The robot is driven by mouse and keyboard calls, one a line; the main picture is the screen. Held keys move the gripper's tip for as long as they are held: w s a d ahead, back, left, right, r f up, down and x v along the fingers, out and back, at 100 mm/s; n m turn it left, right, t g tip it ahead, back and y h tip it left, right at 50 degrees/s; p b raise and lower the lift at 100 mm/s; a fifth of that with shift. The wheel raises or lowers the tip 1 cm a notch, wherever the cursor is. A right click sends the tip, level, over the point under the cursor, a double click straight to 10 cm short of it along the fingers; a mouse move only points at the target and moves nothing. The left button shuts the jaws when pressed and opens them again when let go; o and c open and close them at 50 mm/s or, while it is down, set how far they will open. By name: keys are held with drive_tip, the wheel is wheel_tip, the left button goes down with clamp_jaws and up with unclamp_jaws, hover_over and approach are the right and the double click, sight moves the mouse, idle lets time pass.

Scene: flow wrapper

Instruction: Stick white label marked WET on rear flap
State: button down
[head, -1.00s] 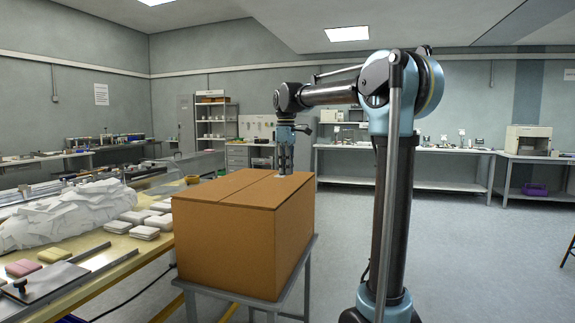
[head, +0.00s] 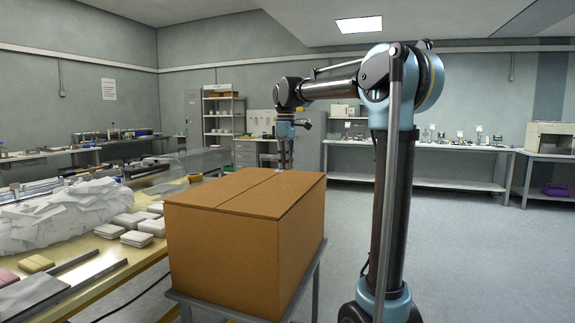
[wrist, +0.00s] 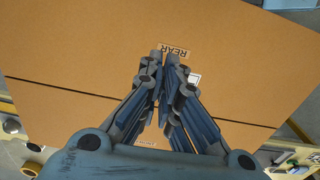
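A closed brown cardboard box (head: 222,240) stands on a small grey stand, its two top flaps meeting at a seam. In the wrist view the rear flap (wrist: 235,45) carries a printed REAR tag (wrist: 174,50). A small white label (wrist: 194,79) shows against this flap beside my right finger, partly hidden; its marking is unreadable. My gripper (wrist: 163,57) points down over the rear flap near the tag, its fingertips close together with nothing visible between them. In the head view my gripper (head: 284,162) is at the box's far top edge; contact is unclear.
A yellow-topped table (head: 105,250) at the left holds a white heap (head: 60,215) and several wrapped packs (head: 137,238). A long bench (head: 425,183) runs along the back wall. The floor at the right is clear.

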sight(288, 185)
drive_tip(key=shift+w+d, duration=0.1)
drive_tip(key=shift+d, duration=0.35)
drive_tip(key=shift+f, duration=0.1)
drive_tip(key=shift+f, duration=0.1)
drive_tip(key=shift+f, duration=1.85)
drive_tip(key=shift+r, duration=0.1)
drive_tip(key=shift+f, duration=1.05)
idle(1.1)
drive_tip(key=c, duration=1.9)
unclamp_jaws()
drive_tip(key=shift+o, duration=0.3)
